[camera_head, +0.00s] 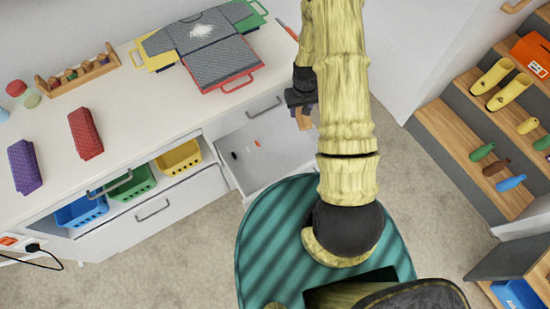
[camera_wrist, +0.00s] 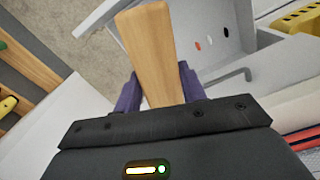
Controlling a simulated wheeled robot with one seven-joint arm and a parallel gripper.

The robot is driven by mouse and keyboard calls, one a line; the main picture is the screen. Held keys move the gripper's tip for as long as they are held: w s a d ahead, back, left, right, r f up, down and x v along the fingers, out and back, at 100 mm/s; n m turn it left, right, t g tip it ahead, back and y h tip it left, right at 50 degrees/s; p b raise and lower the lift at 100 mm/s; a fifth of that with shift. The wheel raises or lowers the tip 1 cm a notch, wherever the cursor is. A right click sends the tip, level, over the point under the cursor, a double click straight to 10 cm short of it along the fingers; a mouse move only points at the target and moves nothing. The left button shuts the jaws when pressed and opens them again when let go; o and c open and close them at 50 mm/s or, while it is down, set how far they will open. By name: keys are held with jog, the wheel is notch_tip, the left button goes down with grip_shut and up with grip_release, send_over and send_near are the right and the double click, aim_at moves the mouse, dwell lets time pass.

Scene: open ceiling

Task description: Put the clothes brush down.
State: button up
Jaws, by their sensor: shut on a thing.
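My gripper (camera_head: 300,102) is partly hidden behind my arm in the head view. In the wrist view its two purple fingers (camera_wrist: 158,88) are shut on a flat, light wooden piece, which I take to be the clothes brush (camera_wrist: 149,45). The brush points away from the palm, and only its plain wooden side shows; I see no bristles. In the head view a small bit of the brush (camera_head: 304,119) shows below the gripper, in the air beside the counter's front edge and near the open drawer.
An open white drawer (camera_head: 285,155) holds a few small dark, red and white spots. The white counter (camera_head: 125,130) carries a folding board with a grey shirt (camera_head: 205,40), a peg rack (camera_head: 80,73), and red (camera_head: 86,134) and purple (camera_head: 24,166) blocks. Wooden shelves (camera_head: 455,130) stand right.

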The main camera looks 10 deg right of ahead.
jog(key=a+f+n+b, duration=0.1)
jog(key=a+f+b, duration=0.2)
jog(key=f+b, duration=1.2)
jog(key=a+f+n+b, duration=0.2)
jog(key=a+f+b, duration=0.1)
jog(key=f+b, duration=1.3)
jog(key=b, duration=0.7)
jog(key=shift+s+a+n, duration=0.2)
jog(key=shift+a+n, duration=0.1)
jog(key=shift+a, duration=0.1)
jog(key=b, duration=0.2)
send_over(280, 167)
jog(key=shift+f, duration=3.1)
jog(key=shift+f+b, duration=0.55)
jog(key=shift+f, duration=1.35)
jog(key=shift+f, duration=0.15)
